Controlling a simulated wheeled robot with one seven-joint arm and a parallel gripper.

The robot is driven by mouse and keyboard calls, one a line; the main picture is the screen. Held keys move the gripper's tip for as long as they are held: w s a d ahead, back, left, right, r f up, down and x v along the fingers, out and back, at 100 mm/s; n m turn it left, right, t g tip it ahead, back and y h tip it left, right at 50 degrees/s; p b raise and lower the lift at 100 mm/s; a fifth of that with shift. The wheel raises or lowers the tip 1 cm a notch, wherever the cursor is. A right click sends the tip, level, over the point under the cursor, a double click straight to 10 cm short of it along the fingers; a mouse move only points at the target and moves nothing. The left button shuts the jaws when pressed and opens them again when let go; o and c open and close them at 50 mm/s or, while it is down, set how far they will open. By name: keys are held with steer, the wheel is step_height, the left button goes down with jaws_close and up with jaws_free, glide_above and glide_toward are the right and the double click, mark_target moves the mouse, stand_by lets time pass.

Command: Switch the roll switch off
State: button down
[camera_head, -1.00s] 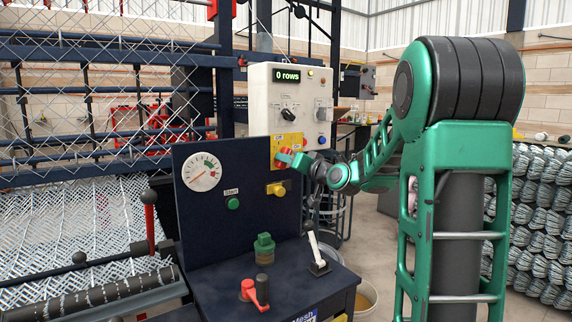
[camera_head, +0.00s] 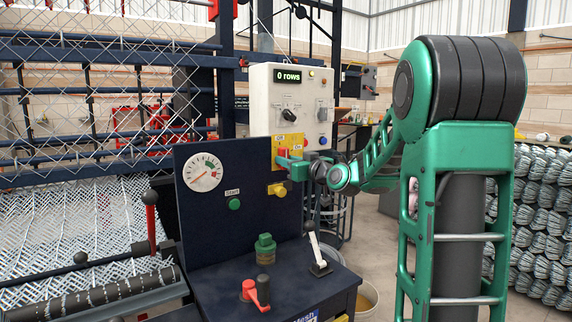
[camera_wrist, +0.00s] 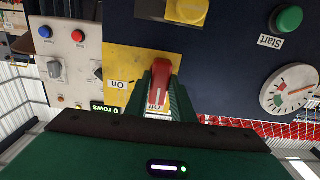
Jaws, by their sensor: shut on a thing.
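The white box (camera_head: 312,90) carries a "0 rows" display, a black knob and several buttons. Below the switch is a yellow control (camera_head: 277,189) on the dark panel, with a green Start button (camera_head: 234,203) and a gauge (camera_head: 202,172). A white-handled lever (camera_head: 317,250) stands on the console.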

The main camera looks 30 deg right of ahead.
steer(key=shift+f, duration=0.25)
steer(key=c, duration=1.5)
jaws_free()
steer(key=shift+r, duration=0.15)
steer(key=shift+s, duration=0.15)
steer(key=s, duration=1)
steer(key=shift+s+d, duration=0.15)
steer(key=shift+s, duration=0.05)
